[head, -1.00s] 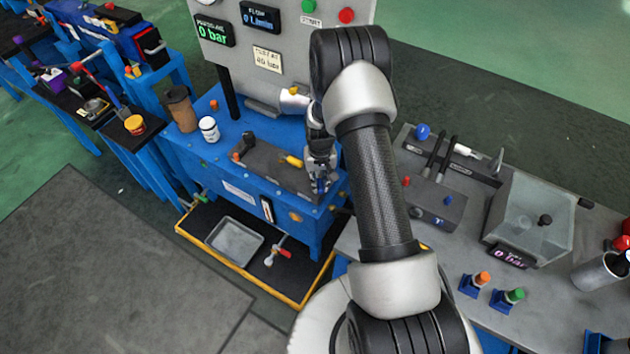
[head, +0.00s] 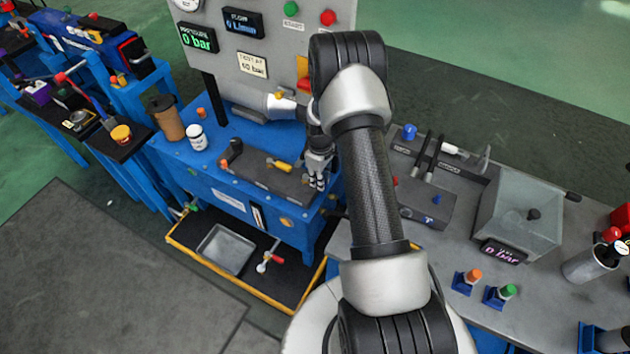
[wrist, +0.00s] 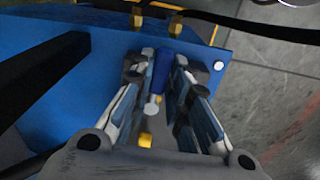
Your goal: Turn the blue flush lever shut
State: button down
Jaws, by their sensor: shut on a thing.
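My gripper (head: 318,181) is at the right end of the dark block (head: 262,176) on the blue bench, pointing down. In the wrist view my gripper (wrist: 161,68) has its fingers on both sides of the blue flush lever (wrist: 162,72) and is shut on it. In that view the lever points up the picture, away from its pale round pivot and a brass fitting (wrist: 146,140). In the head view the fingers hide the lever. A yellow handle (head: 283,167) lies on the same block, left of my gripper.
A grey panel (head: 262,45) reading 0 bar stands behind the block. A brown cup (head: 166,117) and a white jar (head: 196,138) stand on the bench at left. A yellow-edged tray (head: 187,246) is below. A grey bench with a clear box (head: 520,215) is at right.

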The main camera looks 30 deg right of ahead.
jog(key=shift+w+d+n, duration=0.1)
jog(key=shift+d+n, duration=0.1)
jog(key=shift+n, duration=0.2)
jog(key=c, duration=1.5)
grip_release()
jog(key=shift+r, duration=0.1)
notch_tip(320, 180, up, 12)
jog(key=shift+f, duration=0.1)
